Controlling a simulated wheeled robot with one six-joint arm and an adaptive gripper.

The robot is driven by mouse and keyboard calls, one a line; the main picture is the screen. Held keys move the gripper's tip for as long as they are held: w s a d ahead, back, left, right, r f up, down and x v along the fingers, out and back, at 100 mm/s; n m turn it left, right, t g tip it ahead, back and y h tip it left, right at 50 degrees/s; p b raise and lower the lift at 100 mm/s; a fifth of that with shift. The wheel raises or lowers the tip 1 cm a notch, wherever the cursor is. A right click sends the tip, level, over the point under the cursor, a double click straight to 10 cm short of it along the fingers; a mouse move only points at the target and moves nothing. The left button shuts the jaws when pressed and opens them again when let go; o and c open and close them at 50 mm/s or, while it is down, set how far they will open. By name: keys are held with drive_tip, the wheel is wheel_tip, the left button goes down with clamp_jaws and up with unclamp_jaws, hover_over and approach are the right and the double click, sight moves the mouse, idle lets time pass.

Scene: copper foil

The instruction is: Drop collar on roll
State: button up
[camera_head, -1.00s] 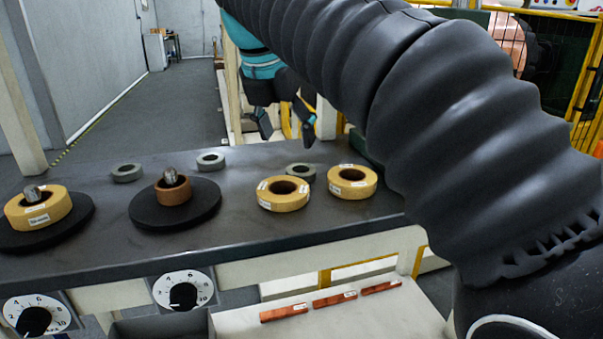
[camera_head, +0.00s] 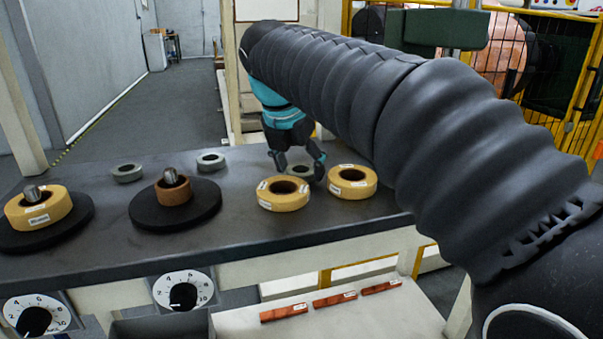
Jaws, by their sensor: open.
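My gripper (camera_head: 299,167) is open, pointing down at the back of the dark table. Its two fingers are on either side of a grey ring collar (camera_head: 299,172), which is partly hidden behind a yellow roll; I cannot tell whether they touch it. Two more grey collars lie flat at the back of the table, one at the far left (camera_head: 127,173) and one left of centre (camera_head: 210,161). A yellow labelled roll (camera_head: 38,214) sits around a metal spindle (camera_head: 31,192) on the left black disc. A copper-brown roll (camera_head: 173,193) sits around another spindle (camera_head: 170,176).
Two loose yellow rolls, one at centre (camera_head: 283,200) and one at right (camera_head: 352,187), lie just in front of my gripper. Black discs (camera_head: 205,213) carry the spindle rolls. Below are dials (camera_head: 183,290) and a pale shelf with several copper bars (camera_head: 334,300).

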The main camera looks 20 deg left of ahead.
drive_tip(key=c, duration=1.2)
drive_tip(key=shift+r, duration=0.95)
drive_tip(key=r, duration=0.1)
drive_tip(key=d+r, duration=0.1)
drive_tip(key=r, duration=0.1)
drive_tip(key=shift+s, duration=0.15)
drive_tip(key=s+d+r, duration=0.1)
drive_tip(key=d+r, duration=0.1)
drive_tip(key=d, duration=0.1)
drive_tip(key=s+d+r, duration=0.1)
drive_tip(key=d+r, duration=0.1)
drive_tip(key=d, duration=0.1)
drive_tip(key=s+d+r, duration=0.1)
drive_tip(key=d+r, duration=0.1)
drive_tip(key=d, duration=0.2)
drive_tip(key=shift+s+d+r, duration=0.1)
drive_tip(key=shift+s, duration=0.05)
